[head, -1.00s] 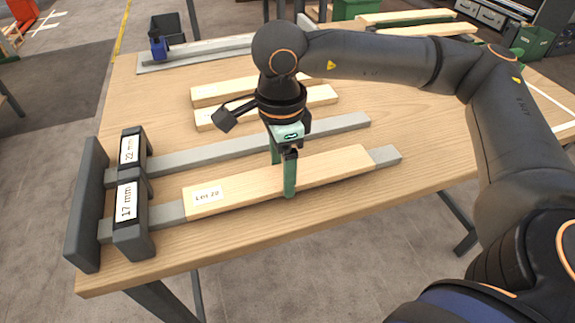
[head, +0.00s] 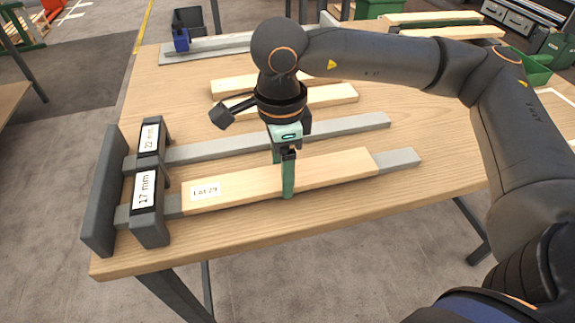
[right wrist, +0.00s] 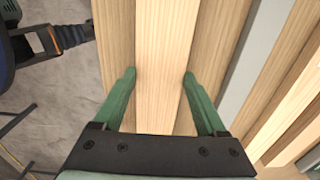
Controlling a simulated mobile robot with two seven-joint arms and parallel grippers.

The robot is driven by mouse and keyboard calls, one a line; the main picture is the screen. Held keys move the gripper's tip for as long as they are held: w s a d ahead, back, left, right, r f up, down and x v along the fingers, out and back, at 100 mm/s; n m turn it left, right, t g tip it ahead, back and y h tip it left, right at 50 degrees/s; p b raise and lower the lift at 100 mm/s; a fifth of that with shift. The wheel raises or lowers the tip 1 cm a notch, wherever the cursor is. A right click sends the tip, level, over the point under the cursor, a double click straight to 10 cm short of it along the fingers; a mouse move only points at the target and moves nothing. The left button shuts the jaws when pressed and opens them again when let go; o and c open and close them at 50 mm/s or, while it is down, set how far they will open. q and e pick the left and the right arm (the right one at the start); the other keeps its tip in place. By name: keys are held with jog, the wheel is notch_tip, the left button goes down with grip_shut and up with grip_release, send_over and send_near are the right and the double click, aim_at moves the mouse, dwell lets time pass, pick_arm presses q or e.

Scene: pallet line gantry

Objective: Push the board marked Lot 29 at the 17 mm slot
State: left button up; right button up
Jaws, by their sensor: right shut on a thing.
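The pale wooden board marked Lot 29 (head: 235,187) lies flat along a grey rail (head: 400,158). Its left end is close to the dark block labelled 17 mm (head: 150,232), with a short piece of bare rail showing between them. I cannot see into the slot itself. My right gripper (head: 284,178) is shut across the board, right of its label, with green fingers on its two long sides. In the right wrist view the board (right wrist: 165,50) runs between the fingers (right wrist: 160,80). My left gripper is not in view.
A 22 mm gate (head: 150,137) with its own grey rail (head: 340,127) stands just behind. Two loose boards (head: 335,97) lie farther back. A blue clamp (head: 181,40) stands at the back left. A dark end plate (head: 103,190) stands left of the gates.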

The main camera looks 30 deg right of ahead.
aim_at(236, 186)
jog(key=shift+w+a+f, duration=0.1)
jog(key=shift+w+a, duration=0.2)
jog(key=shift+a, duration=1)
jog(key=shift+w+a+f, duration=0.1)
jog(key=shift+w+a, duration=0.2)
jog(key=shift+a, duration=1.05)
jog(key=shift+w+a, duration=0.3)
jog(key=shift+a, duration=1)
jog(key=shift+d+b, duration=0.1)
jog(key=shift+b, duration=0.2)
jog(key=shift+s+d+b, duration=0.35)
jog(key=shift+d, duration=1.05)
jog(key=shift+s+d+b, duration=0.3)
jog(key=shift+d+b, duration=0.05)
jog(key=shift+d, duration=1.1)
jog(key=shift+s+d+b, duration=0.35)
jog(key=shift+d, duration=1.05)
jog(key=o, duration=1.4)
jog(key=shift+r, duration=0.1)
